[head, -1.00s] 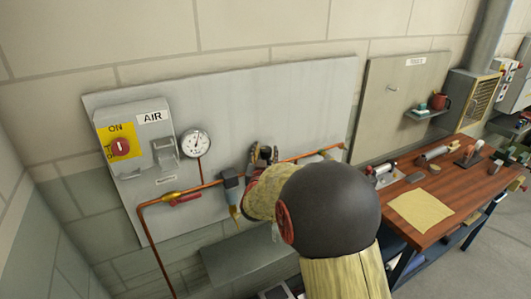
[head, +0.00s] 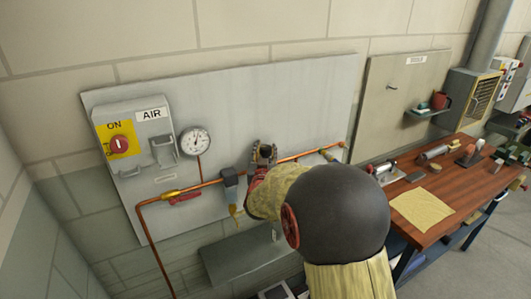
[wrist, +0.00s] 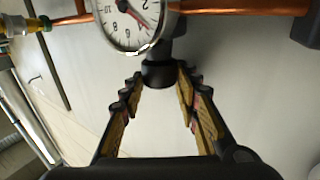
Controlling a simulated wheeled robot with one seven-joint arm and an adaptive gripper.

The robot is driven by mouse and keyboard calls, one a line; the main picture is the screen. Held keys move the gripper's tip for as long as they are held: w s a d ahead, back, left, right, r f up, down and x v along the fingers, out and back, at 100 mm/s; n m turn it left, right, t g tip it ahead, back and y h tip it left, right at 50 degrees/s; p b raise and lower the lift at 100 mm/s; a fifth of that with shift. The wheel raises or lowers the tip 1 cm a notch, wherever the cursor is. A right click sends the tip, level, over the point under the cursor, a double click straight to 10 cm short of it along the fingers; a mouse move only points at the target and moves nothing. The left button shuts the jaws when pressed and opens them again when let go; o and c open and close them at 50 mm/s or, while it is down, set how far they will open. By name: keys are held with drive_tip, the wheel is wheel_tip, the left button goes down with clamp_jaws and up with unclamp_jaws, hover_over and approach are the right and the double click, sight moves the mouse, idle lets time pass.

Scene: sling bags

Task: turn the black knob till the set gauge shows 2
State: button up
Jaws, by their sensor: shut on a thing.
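The black knob (wrist: 159,73) is in the wrist view, just below the set gauge, between my gripper's fingertips. My gripper (wrist: 159,84) is shut on the knob, one padded finger on each side. The set gauge (wrist: 130,22) has a white dial with a red needle. It is turned in the picture and cut off by the top edge, so I cannot read its value surely. In the head view my gripper (head: 263,156) is at the copper pipe on the grey panel, and my arm hides much of the area around it.
Another round gauge (head: 195,141) is on the grey panel (head: 270,90). A switch box (head: 133,140) with a red knob marked ON is at the left. A copper pipe (head: 315,153) crosses the panel. A wooden workbench (head: 450,192) with tools stands at the right.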

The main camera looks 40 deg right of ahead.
drive_tip(key=shift+s+d+f+n+t+y+b, duration=0.15)
drive_tip(key=shift+n+t+y+b, duration=0.55)
drive_tip(key=shift+b, duration=0.45)
drive_tip(key=shift+s+d+f+n+t+y+b, duration=0.1)
drive_tip(key=shift+n+t+y+b, duration=0.35)
drive_tip(key=shift+y+b, duration=0.5)
drive_tip(key=shift+d+r+n+t+y+b, duration=0.15)
drive_tip(key=shift+n+t+y+b, duration=0.4)
drive_tip(key=shift+n+y, duration=0.45)
drive_tip(key=n+y+p, duration=0.1)
drive_tip(key=y, duration=0.1)
drive_tip(key=n+t+y+p, duration=0.1)
drive_tip(key=p, duration=0.1)
drive_tip(key=n+y+p, duration=0.1)
drive_tip(key=y, duration=0.1)
drive_tip(key=shift+d+r+n+t+y, duration=0.25)
drive_tip(key=shift+t+y, duration=0.1)
drive_tip(key=shift+t, duration=0.05)
drive_tip(key=n+y+p, duration=0.2)
drive_tip(key=y+p, duration=0.1)
drive_tip(key=y, duration=0.1)
drive_tip(key=shift+f+n, duration=0.1)
drive_tip(key=shift+n, duration=0.3)
drive_tip(key=shift+y+p, duration=0.3)
drive_tip(key=shift+p, duration=0.05)
drive_tip(key=o, duration=0.8)
drive_tip(key=shift+o, duration=0.4)
